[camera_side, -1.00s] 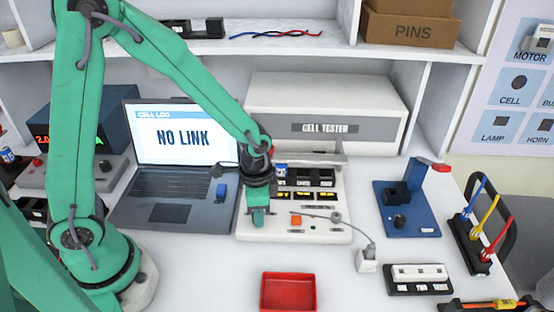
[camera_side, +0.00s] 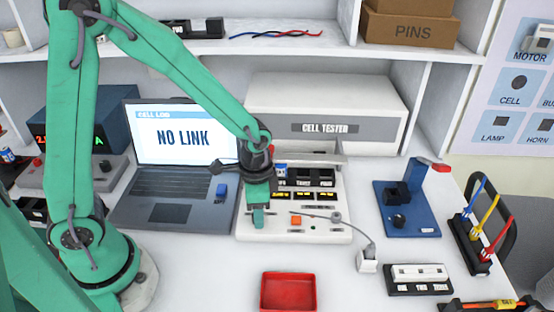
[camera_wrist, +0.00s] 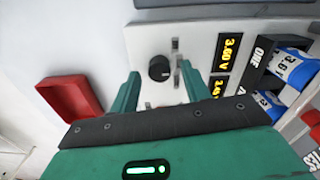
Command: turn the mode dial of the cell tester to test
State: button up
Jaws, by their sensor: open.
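The cell tester (camera_side: 380,98) stands at the back, and its white base panel (camera_side: 325,232) reaches forward over the table. In the wrist view, the mode dial (camera_wrist: 160,68) is a round black knob on the white panel (camera_wrist: 142,48). My gripper (camera_wrist: 158,76) is open, with one green finger on either side of the dial in that view. I cannot tell whether the fingers touch it. In the side view my gripper (camera_side: 258,217) is over the left front of the base panel and hides the dial. The dial's setting is not readable.
Blue-and-white cells (camera_wrist: 292,65) sit in slots beside yellow readouts (camera_wrist: 230,47). A red tray (camera_side: 288,308) lies in front of the tester. A laptop (camera_side: 150,212) reading NO LINK stands left. A probe (camera_side: 335,217) and blue fixture (camera_side: 415,222) are to the right.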

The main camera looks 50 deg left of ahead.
jog(key=shift+r, duration=3.45)
jog(key=shift+r, duration=0.1)
jog(key=shift+s+a+r, duration=0.2)
jog(key=shift+a+r, duration=0.1)
jog(key=shift+r, duration=0.25)
jog(key=s+a+r+n+t, duration=0.5)
jog(key=s+a+r+n, duration=0.2)
jog(key=s+r, duration=0.3)
jog(key=shift+r+t, duration=0.3)
jog(key=shift+r, duration=0.8)
jog(key=shift+a, duration=0.1)
